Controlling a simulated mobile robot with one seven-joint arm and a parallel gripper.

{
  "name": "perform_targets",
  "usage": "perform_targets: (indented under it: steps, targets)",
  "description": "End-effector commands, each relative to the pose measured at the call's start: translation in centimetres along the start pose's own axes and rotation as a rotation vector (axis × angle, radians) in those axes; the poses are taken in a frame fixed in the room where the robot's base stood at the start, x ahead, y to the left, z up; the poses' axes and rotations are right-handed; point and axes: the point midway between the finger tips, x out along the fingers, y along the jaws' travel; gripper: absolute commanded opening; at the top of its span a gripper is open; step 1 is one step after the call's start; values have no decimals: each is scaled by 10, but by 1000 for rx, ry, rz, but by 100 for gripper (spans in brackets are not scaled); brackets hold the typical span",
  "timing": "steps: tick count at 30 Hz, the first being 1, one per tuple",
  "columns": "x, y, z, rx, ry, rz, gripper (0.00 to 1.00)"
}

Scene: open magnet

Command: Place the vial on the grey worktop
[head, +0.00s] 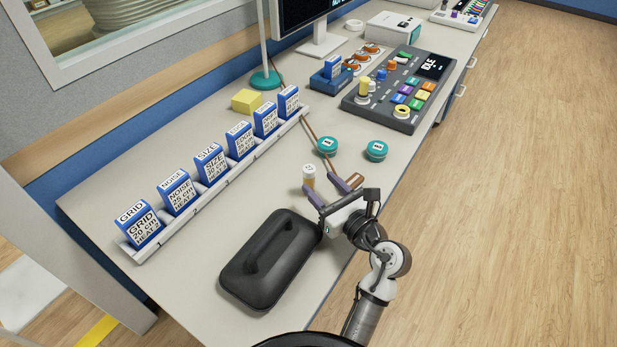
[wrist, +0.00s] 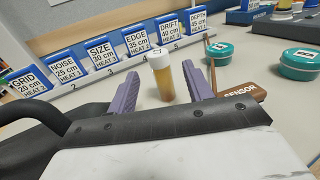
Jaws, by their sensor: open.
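The vial (head: 309,175) is a small amber container with a white cap. It stands upright on the grey worktop (head: 170,285), just beyond my gripper.
A black case with a handle (head: 270,260) lies left of my gripper. A brown sensor stick (wrist: 238,90) is close by the right finger. Teal tins (head: 327,145) (head: 376,151) stand beyond. A rack of blue cards (head: 210,165) lines the back, and a control panel (head: 395,90) stands farther off.

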Motion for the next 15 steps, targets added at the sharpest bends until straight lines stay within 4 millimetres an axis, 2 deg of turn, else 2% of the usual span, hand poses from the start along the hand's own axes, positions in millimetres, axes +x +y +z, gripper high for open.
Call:
perform_targets:
  steps: [5,12,15]
  targets:
    - [13,0,1,0,1,1,51]
    - [48,1,0,0,1,1,51]
    - [55,1,-2,0,1,-1,51]
